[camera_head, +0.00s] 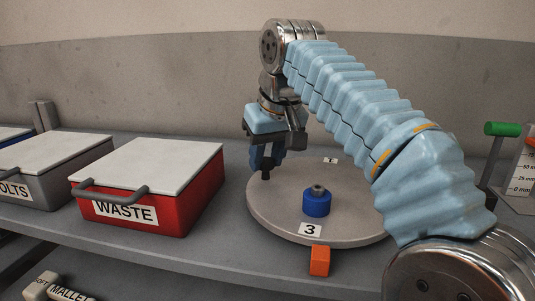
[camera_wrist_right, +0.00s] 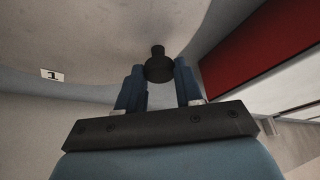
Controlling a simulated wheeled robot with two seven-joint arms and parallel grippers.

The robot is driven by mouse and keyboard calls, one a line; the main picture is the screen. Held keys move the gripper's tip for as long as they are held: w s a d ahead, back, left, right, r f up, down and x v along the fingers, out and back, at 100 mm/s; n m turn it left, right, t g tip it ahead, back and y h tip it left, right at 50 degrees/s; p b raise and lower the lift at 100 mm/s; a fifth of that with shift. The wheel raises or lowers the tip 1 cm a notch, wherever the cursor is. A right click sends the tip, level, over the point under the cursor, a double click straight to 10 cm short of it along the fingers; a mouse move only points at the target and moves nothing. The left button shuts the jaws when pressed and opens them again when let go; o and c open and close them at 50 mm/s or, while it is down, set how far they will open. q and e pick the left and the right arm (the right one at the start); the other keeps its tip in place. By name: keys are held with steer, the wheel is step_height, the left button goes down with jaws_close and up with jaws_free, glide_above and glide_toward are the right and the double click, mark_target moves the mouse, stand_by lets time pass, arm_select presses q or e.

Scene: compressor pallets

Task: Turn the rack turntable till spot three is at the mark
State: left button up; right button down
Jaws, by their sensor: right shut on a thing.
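The rack turntable (camera_head: 275,215) is a round grey disc on the bench. A label "3" (camera_head: 310,230) lies near its front rim, just behind and slightly left of the orange mark block (camera_head: 320,261). A blue cylinder with a metal top (camera_head: 317,203) stands behind that label. A label "1" (camera_head: 330,160) is at the far side; it also shows in the right wrist view (camera_wrist_right: 52,75). My right gripper (camera_head: 265,172) is at the disc's left rim, its blue fingers shut on a black knob (camera_wrist_right: 158,65). My left gripper is not in view.
A red WASTE box (camera_head: 190,205) with a white lid and grey handle stands left of the turntable. A green-topped handle (camera_head: 502,129) and a millimetre scale (camera_head: 522,175) stand at the right. My right arm hides the disc's right side.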

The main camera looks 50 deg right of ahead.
steer(key=shift+s+a+n, duration=0.25)
steer(key=shift+a+n, duration=0.2)
steer(key=shift+n, duration=0.15)
steer(key=c, duration=0.8)
jaws_free()
steer(key=shift+o, duration=0.2)
steer(key=p+v, duration=0.5)
steer(key=v, duration=0.8)
steer(key=shift+s+d+r, duration=0.25)
steer(key=shift+s+r, duration=0.05)
steer(key=shift+y, duration=0.3)
